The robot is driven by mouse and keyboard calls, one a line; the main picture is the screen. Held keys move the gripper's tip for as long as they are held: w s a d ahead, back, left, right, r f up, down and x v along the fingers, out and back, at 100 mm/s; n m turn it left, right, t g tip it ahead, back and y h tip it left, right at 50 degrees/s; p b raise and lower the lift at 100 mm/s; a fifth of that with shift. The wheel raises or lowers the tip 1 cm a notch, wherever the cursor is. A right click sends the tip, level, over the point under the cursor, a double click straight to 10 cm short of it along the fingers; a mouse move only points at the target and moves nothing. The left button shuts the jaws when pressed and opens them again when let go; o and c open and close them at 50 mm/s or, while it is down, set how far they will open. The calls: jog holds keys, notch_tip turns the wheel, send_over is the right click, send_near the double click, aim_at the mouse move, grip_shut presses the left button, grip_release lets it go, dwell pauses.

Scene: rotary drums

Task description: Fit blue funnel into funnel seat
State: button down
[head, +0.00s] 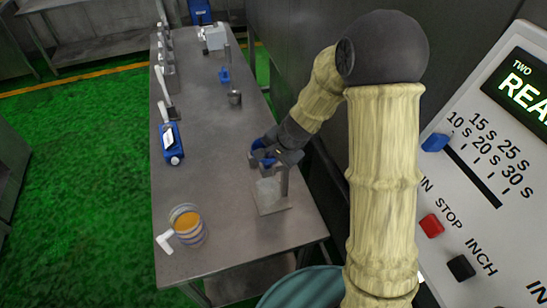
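The blue funnel (256,148) shows as a small blue shape at my gripper (268,163), partly hidden by the fingers. My gripper appears shut on it and holds it above the table. The funnel seat appears to be the grey stand with a flat base plate (270,198) and an upright post at the near right of the table. The gripper and funnel are above and slightly behind the base plate. The seat's upper part is partly hidden by the gripper, so I cannot tell whether the funnel touches it.
A striped cup (188,228) with orange contents stands at the table's near left. A blue device (171,143) lies by the left edge. A grey cup (235,98) and a stand with a blue part (224,76) are farther back. A control panel (480,150) rises at right.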

jog(key=shift+f+b, duration=1)
jog(key=shift+f, duration=0.05)
jog(key=c, duration=1.6)
grip_release()
jog(key=shift+o, duration=0.2)
jog(key=p+v, duration=0.1)
jog(key=v, duration=1.6)
jog(key=shift+r, duration=0.2)
jog(key=shift+s+d, duration=0.1)
jog(key=s+d+f+n+h, duration=0.3)
jog(key=s+d+f+n, duration=0.4)
jog(key=s, duration=0.4)
jog(key=shift+s+d+f+n+g+b, duration=0.4)
jog(key=shift+d+n, duration=0.25)
jog(key=shift+n, duration=0.25)
